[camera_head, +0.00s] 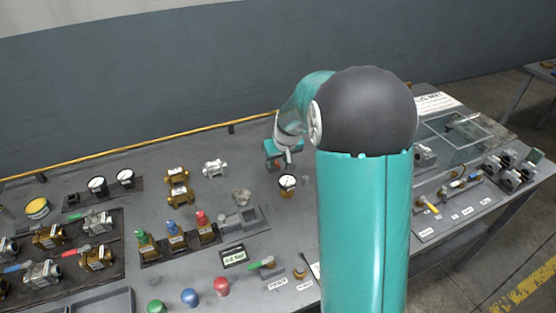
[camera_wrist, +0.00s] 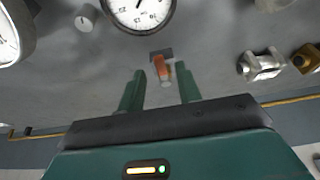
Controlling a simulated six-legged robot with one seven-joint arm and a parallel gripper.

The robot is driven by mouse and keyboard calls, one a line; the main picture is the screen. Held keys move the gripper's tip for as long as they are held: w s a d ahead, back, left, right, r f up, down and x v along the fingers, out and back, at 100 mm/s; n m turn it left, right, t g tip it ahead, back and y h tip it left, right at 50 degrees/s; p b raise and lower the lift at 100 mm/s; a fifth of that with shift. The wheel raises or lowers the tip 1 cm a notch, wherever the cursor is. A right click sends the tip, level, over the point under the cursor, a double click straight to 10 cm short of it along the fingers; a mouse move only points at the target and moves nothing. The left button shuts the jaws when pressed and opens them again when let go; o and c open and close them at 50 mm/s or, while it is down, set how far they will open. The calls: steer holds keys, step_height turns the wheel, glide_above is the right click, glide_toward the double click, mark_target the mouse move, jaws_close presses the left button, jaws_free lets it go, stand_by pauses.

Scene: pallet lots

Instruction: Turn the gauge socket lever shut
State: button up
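A small orange-red lever (camera_wrist: 160,66) with a paler end sits on a dark square mount in the wrist view. It lies just beyond and between the fingertips of my gripper (camera_wrist: 159,80), with no visible contact. The two green fingers are apart, with nothing seen held between them. A round white-faced gauge (camera_wrist: 140,10) is just past the lever, cut by the top edge. In the head view my gripper (camera_head: 287,158) hangs over the bench behind a small gauge (camera_head: 287,181); the lever cannot be made out there.
Brass fittings (camera_head: 177,185) and a silver fitting (camera_head: 214,168) stand left of my gripper. Colored-cap valves (camera_head: 172,234) and a green-handled valve (camera_head: 264,263) are nearer the front. A yellow rail (camera_head: 150,149) runs along the back. My arm hides much of the bench's right side.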

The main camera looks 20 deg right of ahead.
steer(key=shift+w+f, duration=0.15)
steer(key=shift+f, duration=0.2)
jaws_close()
